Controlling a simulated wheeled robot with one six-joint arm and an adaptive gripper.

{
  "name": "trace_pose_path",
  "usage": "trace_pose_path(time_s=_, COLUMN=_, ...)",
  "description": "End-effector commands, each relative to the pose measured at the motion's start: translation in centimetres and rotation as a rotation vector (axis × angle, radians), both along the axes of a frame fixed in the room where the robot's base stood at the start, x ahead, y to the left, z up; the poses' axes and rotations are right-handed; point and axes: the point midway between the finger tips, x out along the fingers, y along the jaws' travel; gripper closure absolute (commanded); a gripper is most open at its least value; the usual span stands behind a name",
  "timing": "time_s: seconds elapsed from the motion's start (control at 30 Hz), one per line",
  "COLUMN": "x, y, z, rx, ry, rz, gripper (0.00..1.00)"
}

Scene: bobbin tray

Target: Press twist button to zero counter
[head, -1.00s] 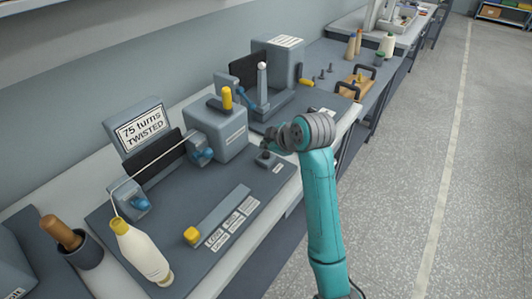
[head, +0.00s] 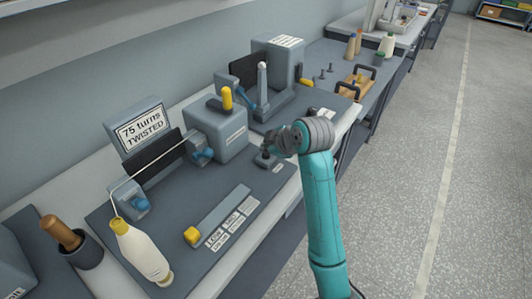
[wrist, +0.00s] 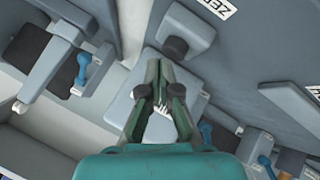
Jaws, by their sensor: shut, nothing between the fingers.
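The twist button is a dark round knob on a small grey base (head: 265,160), near the right front of the tester's dark base plate. In the wrist view the dark knob (wrist: 176,48) sits beside a white label reading "ZE…" (wrist: 215,7). My gripper (wrist: 161,65) is shut and empty, its fingertips close to the knob in that view; I cannot tell if they touch it. In the head view my gripper (head: 271,147) is small and dark, just above the button. The counter display (head: 141,130) reads "75 turns TWISTED".
A grey box with a yellow-topped lever (head: 227,99) stands behind the button. A thread runs from the blue clamps to a cream bobbin (head: 148,257) at the front left. A second machine (head: 278,62) stands farther along the bench.

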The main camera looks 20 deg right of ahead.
Motion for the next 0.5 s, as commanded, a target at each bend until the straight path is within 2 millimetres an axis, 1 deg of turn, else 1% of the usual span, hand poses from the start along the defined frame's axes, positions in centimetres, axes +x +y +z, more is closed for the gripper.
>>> trace_pose_path(time_s=0.5, x=0.0, y=-0.01, z=-0.54, rx=0.0, ry=0.0, rz=0.0, gripper=1.0)
